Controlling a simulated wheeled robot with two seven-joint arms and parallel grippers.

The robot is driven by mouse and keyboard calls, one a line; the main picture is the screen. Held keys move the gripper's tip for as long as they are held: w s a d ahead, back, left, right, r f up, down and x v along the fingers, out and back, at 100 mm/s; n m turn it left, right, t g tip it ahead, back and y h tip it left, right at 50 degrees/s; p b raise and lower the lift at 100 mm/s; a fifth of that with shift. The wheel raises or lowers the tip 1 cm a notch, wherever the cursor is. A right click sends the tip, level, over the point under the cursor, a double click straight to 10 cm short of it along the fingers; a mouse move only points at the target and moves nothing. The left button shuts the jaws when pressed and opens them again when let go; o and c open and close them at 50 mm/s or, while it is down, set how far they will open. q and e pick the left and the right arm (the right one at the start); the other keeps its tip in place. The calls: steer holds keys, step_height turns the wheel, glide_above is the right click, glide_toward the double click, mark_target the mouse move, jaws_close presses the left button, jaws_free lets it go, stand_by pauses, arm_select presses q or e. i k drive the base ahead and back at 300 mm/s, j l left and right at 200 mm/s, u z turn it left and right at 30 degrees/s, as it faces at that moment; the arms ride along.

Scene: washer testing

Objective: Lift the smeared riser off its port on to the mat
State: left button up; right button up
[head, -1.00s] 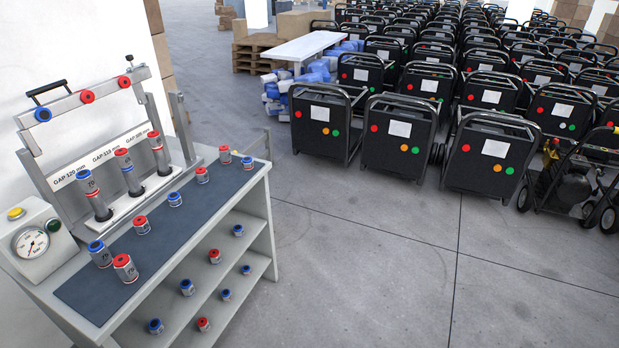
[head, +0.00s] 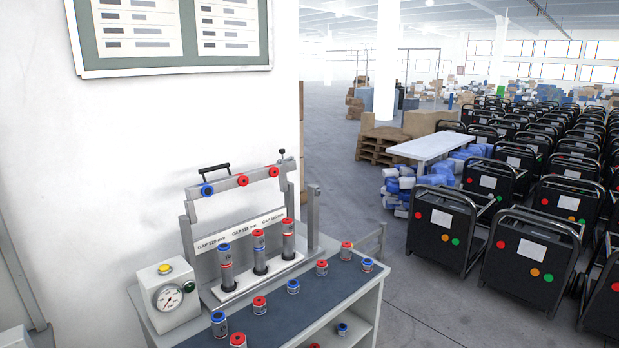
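Three upright risers stand on the ports of the test rig: the left one with a blue cap (head: 226,268), the middle one with a red cap (head: 259,256) and the right one with a red cap (head: 288,242). At this size I cannot tell which riser is smeared. The dark mat (head: 283,315) lies on the bench top in front of the rig. Several short red- and blue-capped pieces stand on it, including a blue one (head: 293,287) and a red one (head: 321,268). Neither of my grippers is in view.
A raised bar (head: 232,184) with a black handle spans above the risers. A gauge box (head: 167,297) with a yellow button stands at the rig's left. A wall board (head: 172,70) hangs above. Black wheeled machines (head: 443,230) fill the floor at right, with bare floor between.

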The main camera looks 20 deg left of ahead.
mark_target(288, 223)
steer(key=j+u, duration=0.1)
steer(key=u, duration=0.7)
steer(key=i+u, duration=0.1)
steer(key=u, duration=0.35)
steer(key=i+j, duration=0.05)
